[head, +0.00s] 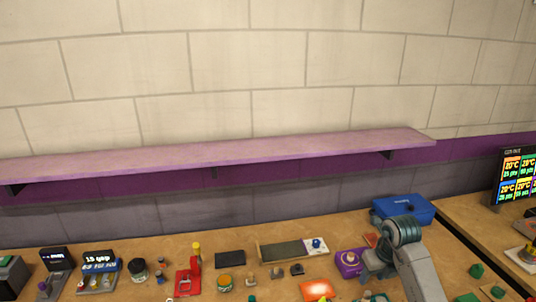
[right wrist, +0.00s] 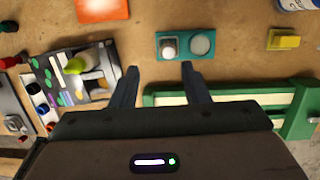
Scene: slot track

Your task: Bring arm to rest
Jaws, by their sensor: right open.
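My right arm (head: 418,270) comes in from the lower right of the head view and bends over the table (head: 220,258). In the right wrist view my right gripper (right wrist: 160,69) has its two fingers well apart, with nothing held between them. A teal block (right wrist: 186,46) with two round places lies just beyond the fingertips; a pale round piece sits in its left place. The fingers appear apart from it. A green frame with cream strips (right wrist: 230,99) lies partly behind the right finger. My left gripper is not in view.
An orange square (right wrist: 102,9), a yellow block (right wrist: 284,39) and a grey panel with coloured dots (right wrist: 70,80) lie around the gripper. In the head view, a blue case (head: 404,209) stands behind my arm and a purple shelf (head: 220,157) runs along the wall. Small objects crowd the table.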

